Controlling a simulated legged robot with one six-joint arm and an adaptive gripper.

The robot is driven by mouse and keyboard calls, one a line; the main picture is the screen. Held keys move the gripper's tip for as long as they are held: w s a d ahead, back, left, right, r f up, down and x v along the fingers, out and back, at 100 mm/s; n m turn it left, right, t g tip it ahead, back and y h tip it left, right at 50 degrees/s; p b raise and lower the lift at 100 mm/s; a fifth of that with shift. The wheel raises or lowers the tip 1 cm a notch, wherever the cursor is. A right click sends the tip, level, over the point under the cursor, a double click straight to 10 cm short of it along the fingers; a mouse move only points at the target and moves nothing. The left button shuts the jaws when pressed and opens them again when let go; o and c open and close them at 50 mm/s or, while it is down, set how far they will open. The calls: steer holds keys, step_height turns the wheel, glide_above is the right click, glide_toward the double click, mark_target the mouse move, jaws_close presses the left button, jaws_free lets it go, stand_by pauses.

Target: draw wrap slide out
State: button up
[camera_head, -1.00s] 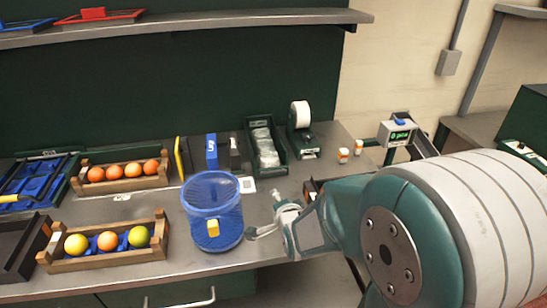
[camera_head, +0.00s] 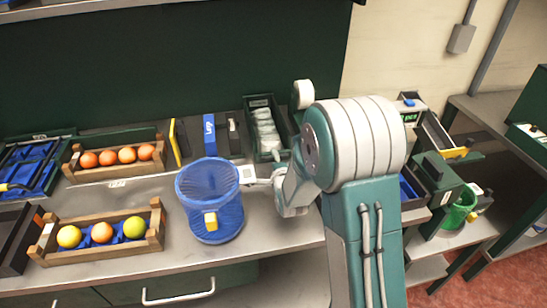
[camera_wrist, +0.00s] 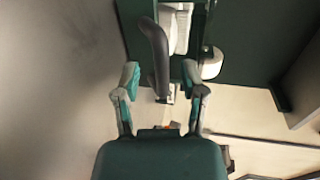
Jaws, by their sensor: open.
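The wrap slide looks to be the dark green tray (camera_head: 284,125) with a stack of pale wrapped packets (camera_head: 265,132), at the back of the bench. In the wrist view, the tray (camera_wrist: 205,22) and packets (camera_wrist: 180,30) show at the top, with a dark curved handle-like bar (camera_wrist: 155,48) in front. My gripper (camera_head: 270,170) is open and empty, just in front of the tray in the head view. In the wrist view, its fingertips (camera_wrist: 160,76) stand either side of the bar's lower end. I cannot tell whether they touch it.
A blue mesh bin (camera_head: 211,195) stands close left of my gripper. Wooden crates of oranges (camera_head: 75,177) and mixed fruit (camera_head: 152,243) are at left. A white roll (camera_head: 302,95) stands right of the tray, partly behind my arm. A green bucket (camera_head: 458,212) is at right.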

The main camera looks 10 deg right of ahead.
steer(key=shift+x, duration=1)
jaws_close()
steer(key=shift+s+f, duration=0.1)
